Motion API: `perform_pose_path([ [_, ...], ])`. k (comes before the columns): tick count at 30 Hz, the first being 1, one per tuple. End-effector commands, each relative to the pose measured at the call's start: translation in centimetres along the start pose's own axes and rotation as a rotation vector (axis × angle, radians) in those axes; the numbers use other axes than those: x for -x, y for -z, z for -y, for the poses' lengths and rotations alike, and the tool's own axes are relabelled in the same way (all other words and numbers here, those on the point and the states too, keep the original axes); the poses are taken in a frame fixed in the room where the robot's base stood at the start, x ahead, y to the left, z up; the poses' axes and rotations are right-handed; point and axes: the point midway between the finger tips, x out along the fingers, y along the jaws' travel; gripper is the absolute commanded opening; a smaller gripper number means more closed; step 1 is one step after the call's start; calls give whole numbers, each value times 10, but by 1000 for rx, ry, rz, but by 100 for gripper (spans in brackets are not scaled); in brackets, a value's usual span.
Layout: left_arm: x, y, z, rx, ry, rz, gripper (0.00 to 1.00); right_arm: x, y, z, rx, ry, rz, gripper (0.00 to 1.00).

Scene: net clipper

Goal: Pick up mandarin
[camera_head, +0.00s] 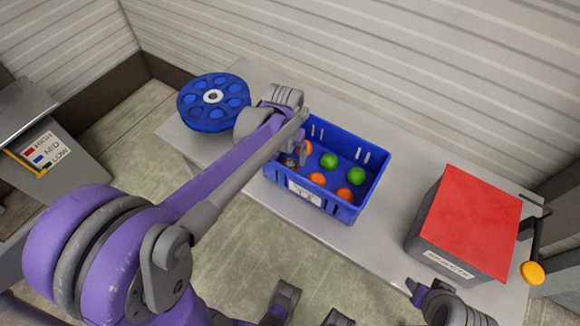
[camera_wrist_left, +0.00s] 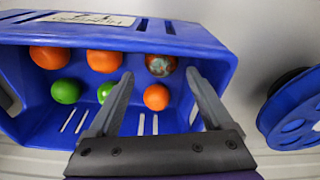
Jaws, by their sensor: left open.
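A blue crate (camera_head: 372,195) holds orange mandarins, green fruit and one discoloured, mouldy-looking fruit. My left gripper (camera_wrist_left: 160,75) is open and empty, its fingers reaching over the crate. In the left wrist view, one orange mandarin (camera_wrist_left: 156,97) shows between the fingers, and the mouldy fruit (camera_wrist_left: 161,65) shows between the tips. Two more mandarins (camera_wrist_left: 104,61) (camera_wrist_left: 50,57) and two green fruits (camera_wrist_left: 66,91) lie to the left; one green fruit is partly hidden by a finger. In the head view, my left arm partly covers the crate's left side. My right gripper (camera_head: 418,290) shows small at the bottom right; its jaws are unclear.
The crate stands on a grey table (camera_head: 330,235). A blue round wheel (camera_head: 213,97) lies at its left end. A grey box with a red top (camera_head: 473,220), labelled as rejects, stands at the right, beside a lever with a yellow knob (camera_head: 532,272). A HIGH/MID/LOW panel (camera_head: 42,148) is far left.

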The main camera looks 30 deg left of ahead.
Motion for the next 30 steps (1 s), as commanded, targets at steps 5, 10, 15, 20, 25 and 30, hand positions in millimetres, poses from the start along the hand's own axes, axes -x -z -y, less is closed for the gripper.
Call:
perform_pose_path([
  [5,-15,0,1,0,0,0,84,-3,-1,0,0,0,1,50],
  [10,-42,1,4,1,0,0,84,-7,-4,0,0,0,3,50],
  [15,-56,1,3,0,0,-1,84,-9,-5,0,0,0,3,50],
  [20,-56,1,3,0,0,-1,84,-9,-5,0,0,0,3,50],
  [25,-56,1,3,0,0,-1,66,-9,-5,0,0,0,3,50],
  [30,-56,1,3,0,0,0,36,-9,-5,0,0,0,3,50],
])
